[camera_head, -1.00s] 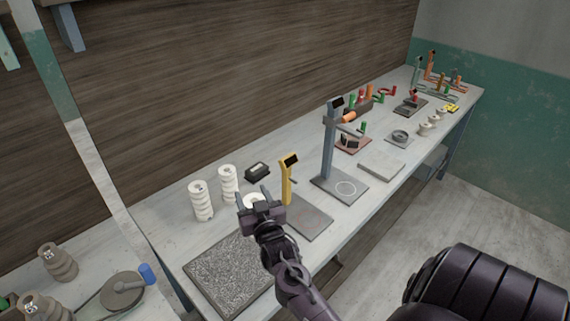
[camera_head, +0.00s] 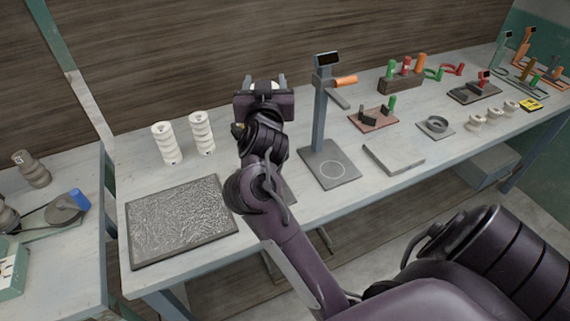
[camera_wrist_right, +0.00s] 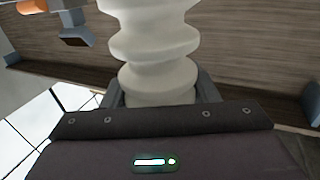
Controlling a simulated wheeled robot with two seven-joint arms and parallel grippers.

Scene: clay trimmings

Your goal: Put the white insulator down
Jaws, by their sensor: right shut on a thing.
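My right gripper (camera_head: 265,82) is shut on a white insulator (camera_wrist_right: 152,45), a ribbed piece that rises between the fingers in the right wrist view. In the head view only a little of it shows between the fingers; the gripper and wrist hide the rest. The gripper is raised and overlaps the wooden wall in the picture. Two similar white ribbed insulators (camera_head: 165,143) (camera_head: 202,132) stand upright on the workbench (camera_head: 290,215), left of my arm. My left gripper is not in view.
A dark-rimmed textured grey mat (camera_head: 180,222) lies at the bench's near left. Several coloured-handled tools and small spools stand farther right.

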